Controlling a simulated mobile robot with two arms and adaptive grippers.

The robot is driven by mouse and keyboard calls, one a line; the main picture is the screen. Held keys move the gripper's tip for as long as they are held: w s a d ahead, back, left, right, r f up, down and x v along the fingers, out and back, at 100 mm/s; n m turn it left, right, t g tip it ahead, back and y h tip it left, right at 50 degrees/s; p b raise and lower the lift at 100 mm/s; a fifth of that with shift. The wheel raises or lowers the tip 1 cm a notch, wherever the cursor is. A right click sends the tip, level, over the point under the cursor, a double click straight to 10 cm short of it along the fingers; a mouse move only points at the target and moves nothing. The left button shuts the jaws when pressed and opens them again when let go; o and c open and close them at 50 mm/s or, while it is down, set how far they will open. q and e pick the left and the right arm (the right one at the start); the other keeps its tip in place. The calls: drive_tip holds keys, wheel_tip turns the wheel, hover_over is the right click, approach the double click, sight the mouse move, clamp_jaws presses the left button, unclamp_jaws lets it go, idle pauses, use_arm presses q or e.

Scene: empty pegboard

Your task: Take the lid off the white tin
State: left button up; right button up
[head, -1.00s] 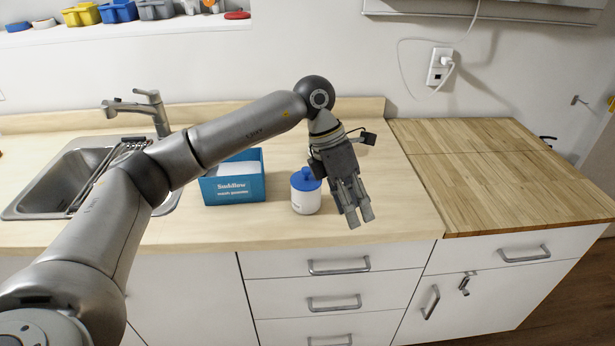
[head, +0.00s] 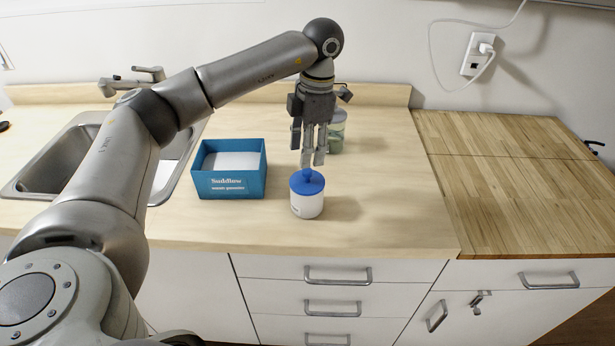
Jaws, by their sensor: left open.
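The white tin (head: 307,206) stands upright on the wooden counter, near its front edge. Its blue lid (head: 307,182), with a round knob on top, sits on the tin. My left gripper (head: 313,161) is open and empty, pointing down. Its fingertips appear just above and behind the lid's knob in the head view; I cannot tell the exact gap. My right gripper is not in view.
A blue box (head: 230,183) with white contents stands left of the tin. A greenish jar (head: 337,133) stands behind my left gripper, partly hidden. A sink (head: 62,160) is at the left. The counter right of the tin is clear.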

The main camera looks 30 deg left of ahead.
sight(307, 170)
use_arm(q)
drive_tip(key=shift+f, duration=0.7)
drive_tip(key=f+p, duration=0.1)
drive_tip(key=f, duration=0.2)
drive_tip(key=f+p, duration=0.1)
drive_tip(key=shift+s+d+f+p, duration=0.15)
drive_tip(key=shift+s+f+p, duration=0.05)
drive_tip(key=shift+s+p, duration=0.15)
drive_tip(key=shift+f, duration=0.25)
drive_tip(key=shift+w, duration=0.1)
drive_tip(key=shift+c, duration=0.9)
drive_tip(key=c, duration=0.8)
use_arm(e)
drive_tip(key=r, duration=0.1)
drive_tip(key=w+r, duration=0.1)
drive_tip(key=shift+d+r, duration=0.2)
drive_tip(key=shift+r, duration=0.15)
